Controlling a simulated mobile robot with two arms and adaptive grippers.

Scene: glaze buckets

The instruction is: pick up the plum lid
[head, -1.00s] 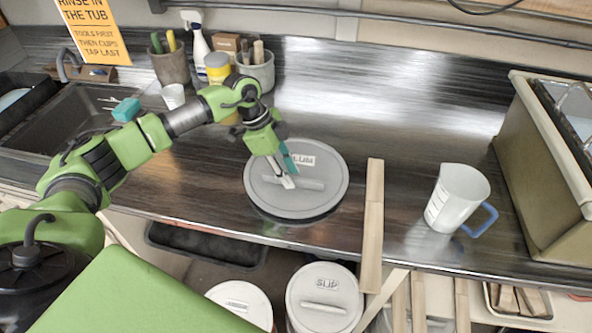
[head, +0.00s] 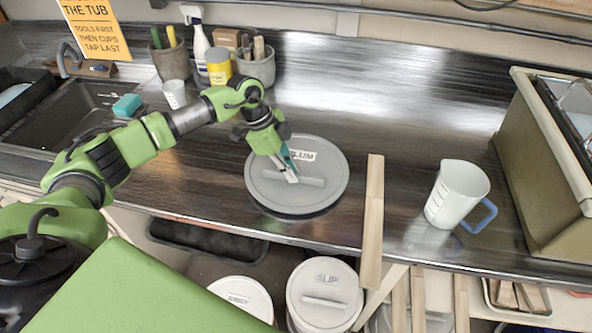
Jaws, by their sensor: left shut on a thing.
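The plum lid (head: 269,197) is a round grey lid with a bar handle across its top and a white label, partly covered, reading "LUM". It is over the middle of the dark counter, with a dark band under its near rim. I cannot tell whether it rests there or hangs slightly above. My right gripper is not in view.
A wooden strip (head: 373,215) lies right of the lid, then a white jug (head: 452,193) with a blue handle. A large beige bin (head: 540,165) stands at the far right. Pots and bottles line the back left by the sink (head: 62,118).

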